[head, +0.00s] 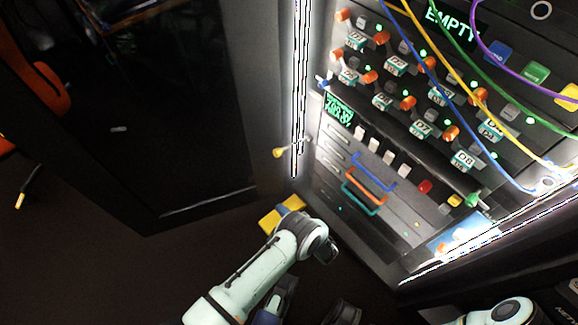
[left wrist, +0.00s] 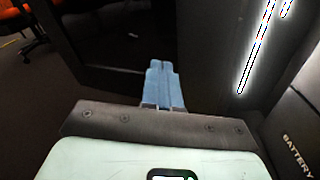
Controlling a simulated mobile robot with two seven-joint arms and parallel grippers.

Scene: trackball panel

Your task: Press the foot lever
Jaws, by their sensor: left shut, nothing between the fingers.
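The foot lever (head: 268,220) is a yellow pedal low at the base of the panel cabinet, near the lower corner of the dark glass door. My left gripper (head: 291,203) reaches it from below in the head view, with its light blue fingers over the yellow. Part of the lever is hidden by the fingers. In the left wrist view the fingers (left wrist: 163,85) are shut together with nothing between them, and the lever does not show. I cannot tell whether the fingers touch the lever. My right gripper is not in view.
The panel (head: 390,165) has orange knobs, a red button, coloured cables and handles. A bright light strip (head: 301,90) runs along its left edge. The dark glass door (head: 165,110) stands at the left. An orange chair (head: 35,75) is farther left. Dark floor lies between them.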

